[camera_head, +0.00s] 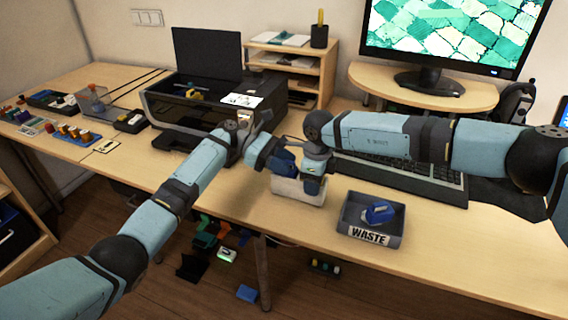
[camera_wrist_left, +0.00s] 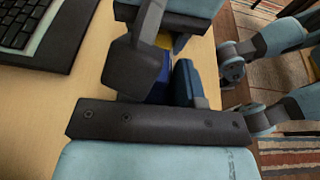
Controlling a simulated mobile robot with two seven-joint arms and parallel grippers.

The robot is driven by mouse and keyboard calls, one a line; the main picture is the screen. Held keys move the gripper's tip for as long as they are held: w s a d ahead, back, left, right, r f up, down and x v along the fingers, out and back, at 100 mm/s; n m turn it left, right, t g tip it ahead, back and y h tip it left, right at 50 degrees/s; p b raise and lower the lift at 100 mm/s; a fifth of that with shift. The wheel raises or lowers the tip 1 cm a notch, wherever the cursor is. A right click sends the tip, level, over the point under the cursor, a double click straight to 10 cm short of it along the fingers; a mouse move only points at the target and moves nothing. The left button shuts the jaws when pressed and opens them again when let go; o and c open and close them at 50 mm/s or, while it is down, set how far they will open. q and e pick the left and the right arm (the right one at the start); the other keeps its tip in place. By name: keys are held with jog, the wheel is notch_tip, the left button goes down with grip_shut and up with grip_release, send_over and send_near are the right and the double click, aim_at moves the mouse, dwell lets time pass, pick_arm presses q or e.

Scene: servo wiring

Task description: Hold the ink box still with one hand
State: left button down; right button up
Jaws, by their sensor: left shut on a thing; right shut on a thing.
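The ink box (camera_head: 286,188) looks like a pale, low box near the table's front edge, below both grippers; its top is largely hidden. My left gripper (camera_head: 285,160) is just above the box's left part, shut on a dark blue thing (camera_wrist_left: 157,84) that shows between its parts in the left wrist view. What that thing is cannot be told. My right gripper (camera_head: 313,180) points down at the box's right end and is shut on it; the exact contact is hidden.
A grey waste tray (camera_head: 369,238) with a blue piece (camera_head: 379,213) inside stands to the right. A keyboard (camera_head: 400,176) lies behind it, a printer (camera_head: 200,105) behind left. Small parts lie on the far left table and floor. Front right table is clear.

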pick_arm(q)
jog(key=shift+r, duration=0.55)
pick_arm(e)
jog(key=shift+d, duration=0.1)
